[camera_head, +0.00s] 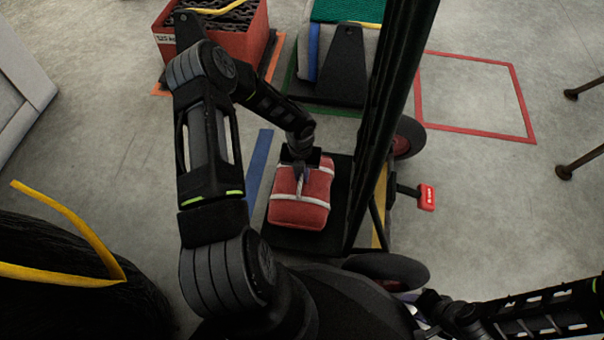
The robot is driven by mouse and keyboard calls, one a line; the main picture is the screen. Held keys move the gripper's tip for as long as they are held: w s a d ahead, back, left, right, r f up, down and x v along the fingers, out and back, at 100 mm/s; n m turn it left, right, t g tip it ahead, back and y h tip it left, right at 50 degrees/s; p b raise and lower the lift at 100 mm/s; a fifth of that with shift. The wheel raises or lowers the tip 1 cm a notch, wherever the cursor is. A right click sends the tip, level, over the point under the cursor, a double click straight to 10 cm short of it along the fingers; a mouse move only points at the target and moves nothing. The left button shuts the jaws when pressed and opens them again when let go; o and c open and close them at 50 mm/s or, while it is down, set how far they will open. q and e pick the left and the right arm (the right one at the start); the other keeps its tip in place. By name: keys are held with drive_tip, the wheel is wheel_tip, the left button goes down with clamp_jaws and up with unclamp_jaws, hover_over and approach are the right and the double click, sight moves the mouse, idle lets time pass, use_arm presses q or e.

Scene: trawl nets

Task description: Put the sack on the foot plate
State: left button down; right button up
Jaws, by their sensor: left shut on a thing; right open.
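The sack (300,207) is red with white straps. My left gripper (300,172) comes down on it from above and is shut on its top strap. The sack is over the black foot plate (285,239) of the hand truck, within its outline in this view. I cannot tell whether it rests on the plate or hangs just above it. My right gripper (427,318) is low at the bottom edge, apart from the sack, and only partly in view.
The truck's dark upright frame (385,110) rises right beside the sack, with wheels (408,137) and a red-tagged pedal (427,197). A red crate of chain (235,45) stands at the back left. A red-outlined floor square (470,95) is empty. A dark bundle (70,290) lies lower left.

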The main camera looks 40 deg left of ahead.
use_arm(q)
drive_tip(key=shift+w, duration=0.1)
drive_tip(key=c, duration=1.8)
unclamp_jaws()
drive_tip(key=shift+c, duration=0.2)
drive_tip(key=o, duration=0.4)
drive_tip(key=r+p, duration=0.2)
drive_tip(key=r, duration=0.4)
drive_tip(key=r+p, duration=0.3)
drive_tip(key=r, duration=0.3)
drive_tip(key=shift+s+a, duration=0.15)
drive_tip(key=shift+s, duration=0.05)
